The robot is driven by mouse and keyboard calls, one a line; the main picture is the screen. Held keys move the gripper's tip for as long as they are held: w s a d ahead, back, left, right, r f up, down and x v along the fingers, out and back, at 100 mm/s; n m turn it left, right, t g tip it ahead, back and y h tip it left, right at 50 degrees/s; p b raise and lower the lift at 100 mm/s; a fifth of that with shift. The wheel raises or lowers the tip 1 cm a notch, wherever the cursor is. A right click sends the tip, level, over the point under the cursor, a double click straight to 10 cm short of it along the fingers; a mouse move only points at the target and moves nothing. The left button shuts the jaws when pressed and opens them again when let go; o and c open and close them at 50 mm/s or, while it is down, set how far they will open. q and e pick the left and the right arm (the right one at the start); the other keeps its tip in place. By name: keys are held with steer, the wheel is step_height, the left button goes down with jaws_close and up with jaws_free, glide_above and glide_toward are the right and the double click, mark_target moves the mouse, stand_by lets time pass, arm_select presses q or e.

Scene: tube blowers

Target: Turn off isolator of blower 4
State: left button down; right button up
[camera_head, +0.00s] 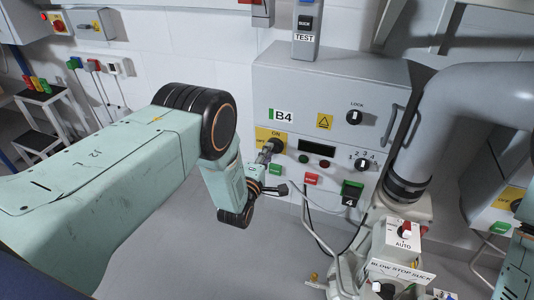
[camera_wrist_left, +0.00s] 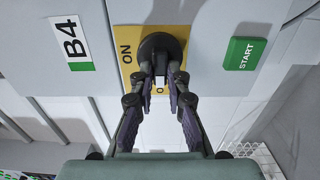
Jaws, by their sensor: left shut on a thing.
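The B4 blower cabinet (camera_head: 340,78) is a grey box against the wall with a B4 label (camera_head: 281,115). Its isolator is a black rotary knob (camera_wrist_left: 162,44) on a yellow plate (camera_head: 265,133) marked ON and OFF. ON shows beside the knob; the OFF lettering is partly hidden by the fingers there. I cannot tell exactly which mark the handle points at. My right gripper is not in view.
A green START button (camera_wrist_left: 245,53) and a red button (camera_head: 311,179) sit close to the isolator. A lock switch (camera_head: 354,117) and a numbered selector (camera_head: 362,165) are farther right. A large grey pipe (camera_head: 470,95) and a blow-stop-suck panel (camera_head: 402,270) stand at right.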

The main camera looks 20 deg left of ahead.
arm_select(q)
steer(key=shift+d, duration=0.1)
steer(key=c, duration=1.3)
jaws_free()
steer(key=shift+s, duration=0.1)
steer(key=s, duration=1.2)
steer(key=shift+a, duration=0.25)
